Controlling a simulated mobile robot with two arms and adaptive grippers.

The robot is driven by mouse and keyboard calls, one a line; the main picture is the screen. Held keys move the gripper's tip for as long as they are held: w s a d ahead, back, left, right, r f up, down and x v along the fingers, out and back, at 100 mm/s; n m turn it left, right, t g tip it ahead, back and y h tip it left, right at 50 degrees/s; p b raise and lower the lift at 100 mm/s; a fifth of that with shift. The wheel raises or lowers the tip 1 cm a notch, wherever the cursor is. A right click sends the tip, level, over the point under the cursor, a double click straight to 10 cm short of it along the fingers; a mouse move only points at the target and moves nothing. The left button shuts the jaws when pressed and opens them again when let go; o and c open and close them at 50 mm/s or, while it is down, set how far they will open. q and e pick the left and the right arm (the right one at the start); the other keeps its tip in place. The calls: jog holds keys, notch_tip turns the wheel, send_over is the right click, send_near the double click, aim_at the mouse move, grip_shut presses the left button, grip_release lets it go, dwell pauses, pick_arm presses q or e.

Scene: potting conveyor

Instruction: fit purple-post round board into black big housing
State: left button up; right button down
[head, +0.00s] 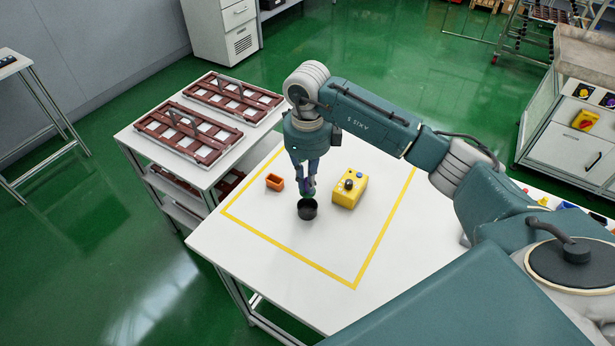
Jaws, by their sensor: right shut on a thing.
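The black big housing (307,213) stands upright on the white table inside the yellow outline. My right gripper (309,191) points down directly above it and is shut on a small green thing, likely the round board (309,198). The board is mostly hidden by the fingers, and its purple post cannot be made out. It is at or just above the housing's mouth; I cannot tell whether it touches. My left gripper is not in view.
A small orange housing (275,182) stands left of the black one. A yellow box with a dark knob (350,188) stands close on the right. Brown racks (188,136) lie on a side cart. The front of the marked area is clear.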

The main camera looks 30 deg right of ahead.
aim_at(307, 197)
notch_tip(307, 197, down, 7)
jog(key=b, duration=0.3)
jog(key=shift+r, duration=0.15)
jog(key=c, duration=1.7)
grip_release()
jog(key=shift+r, duration=0.1)
notch_tip(307, 197, up, 7)
jog(key=p, duration=0.4)
